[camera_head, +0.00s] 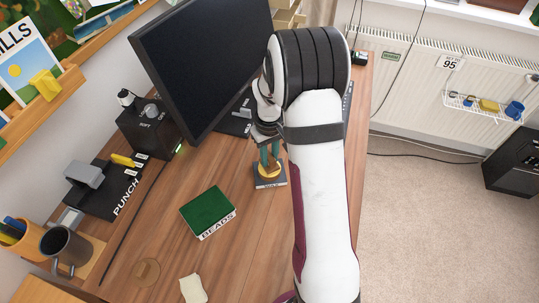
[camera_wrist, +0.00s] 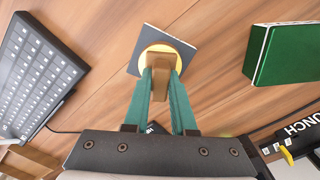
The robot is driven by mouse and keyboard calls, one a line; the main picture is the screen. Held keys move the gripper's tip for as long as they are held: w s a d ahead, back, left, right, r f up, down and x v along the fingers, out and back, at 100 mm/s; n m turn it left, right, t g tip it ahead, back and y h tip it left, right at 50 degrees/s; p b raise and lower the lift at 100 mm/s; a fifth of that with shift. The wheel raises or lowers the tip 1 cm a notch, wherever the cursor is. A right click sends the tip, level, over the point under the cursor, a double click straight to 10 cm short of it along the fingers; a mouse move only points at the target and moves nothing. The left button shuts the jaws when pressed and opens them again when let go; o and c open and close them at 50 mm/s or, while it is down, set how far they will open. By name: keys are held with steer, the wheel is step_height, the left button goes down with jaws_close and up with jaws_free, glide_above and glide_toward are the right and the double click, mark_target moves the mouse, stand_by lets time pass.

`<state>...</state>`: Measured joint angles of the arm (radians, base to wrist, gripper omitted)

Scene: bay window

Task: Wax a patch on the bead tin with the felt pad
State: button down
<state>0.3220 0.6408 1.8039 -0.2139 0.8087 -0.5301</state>
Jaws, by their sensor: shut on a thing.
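The bead tin (camera_head: 207,207) is a dark green box with a white front lettered BEADS, lying on the wooden desk. It also shows at the upper right of the wrist view (camera_wrist: 288,55). My gripper (camera_head: 268,158) points down to the right of and behind the tin, apart from it. In the wrist view its teal fingers (camera_wrist: 160,82) are shut on the wooden grip of the felt pad (camera_wrist: 158,66). A round yellow surface shows around and below the grip, over a dark square base (camera_head: 269,184) with a white label. I cannot tell whether the pad touches the base.
A monitor (camera_head: 200,55) stands behind, with a keyboard (camera_wrist: 38,75) near it. A black punch (camera_head: 105,190), speaker-like box (camera_head: 149,130) and mug (camera_head: 66,248) line the left side. A cream cloth (camera_head: 193,289) lies in front. Desk around the tin is mostly clear.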

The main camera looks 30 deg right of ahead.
mark_target(270, 156)
steer(key=shift+f, duration=0.1)
steer(key=shift+r, duration=3.55)
